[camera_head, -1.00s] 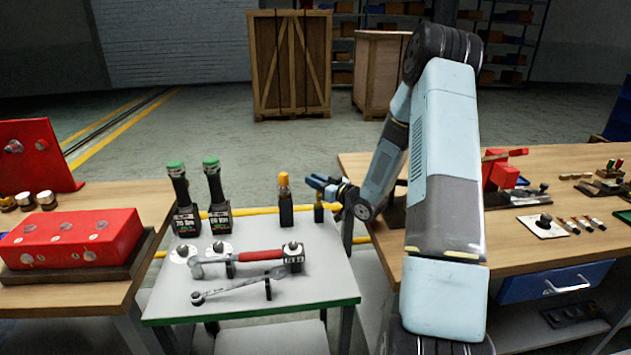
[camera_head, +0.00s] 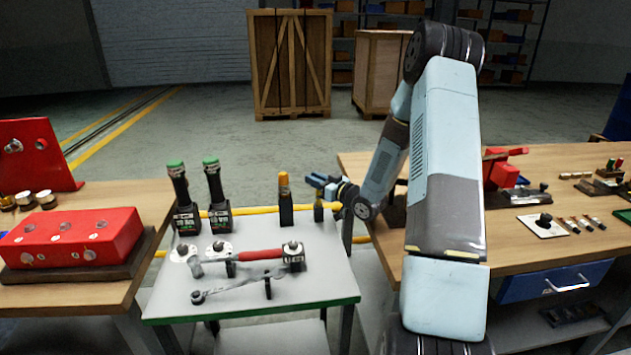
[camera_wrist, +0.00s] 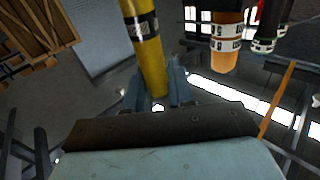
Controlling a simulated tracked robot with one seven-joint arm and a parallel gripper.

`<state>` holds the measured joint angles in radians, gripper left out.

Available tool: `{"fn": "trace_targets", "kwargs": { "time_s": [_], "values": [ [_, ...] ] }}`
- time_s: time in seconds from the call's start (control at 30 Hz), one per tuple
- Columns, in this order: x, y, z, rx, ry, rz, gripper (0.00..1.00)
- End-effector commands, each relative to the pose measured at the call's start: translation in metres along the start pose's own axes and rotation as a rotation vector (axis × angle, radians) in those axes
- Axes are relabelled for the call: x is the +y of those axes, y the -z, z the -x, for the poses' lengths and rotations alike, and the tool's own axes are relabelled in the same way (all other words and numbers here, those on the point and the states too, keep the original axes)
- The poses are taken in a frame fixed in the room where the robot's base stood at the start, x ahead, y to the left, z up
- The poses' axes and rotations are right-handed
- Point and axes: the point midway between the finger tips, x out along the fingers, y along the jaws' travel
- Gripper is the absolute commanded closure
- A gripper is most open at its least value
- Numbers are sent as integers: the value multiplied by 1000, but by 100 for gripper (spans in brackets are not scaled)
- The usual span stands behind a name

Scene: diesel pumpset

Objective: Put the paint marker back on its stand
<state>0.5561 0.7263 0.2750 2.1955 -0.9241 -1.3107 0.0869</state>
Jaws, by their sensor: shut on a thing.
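The paint marker is a yellow cylinder with a dark band (camera_wrist: 146,60), seen large in the wrist view between my blue fingers. My gripper (camera_head: 325,184) is shut on it, over the far right corner of the grey-topped table; the fingers also show in the wrist view (camera_wrist: 158,92). In the head view a small yellow and dark upright piece (camera_head: 318,211) shows just below the fingers, close to the tabletop. It is too small to tell marker from stand there, or whether they touch.
An orange-capped dark bottle (camera_head: 285,200) stands close left of my gripper. Two green-topped tools (camera_head: 215,196) stand farther left. A red-handled tool (camera_head: 260,255) and a wrench (camera_head: 235,289) lie in front on supports. A wooden bench (camera_head: 560,185) stands on the right.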

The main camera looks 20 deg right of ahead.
Motion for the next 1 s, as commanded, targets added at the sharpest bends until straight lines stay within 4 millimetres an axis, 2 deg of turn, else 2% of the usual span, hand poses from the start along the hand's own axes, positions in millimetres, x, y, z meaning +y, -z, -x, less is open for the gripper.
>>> {"fn": "trace_targets", "kwargs": {
  "time_s": [1.0],
  "values": [
    [0,-15,0,0,0,0,99]
  ]
}}
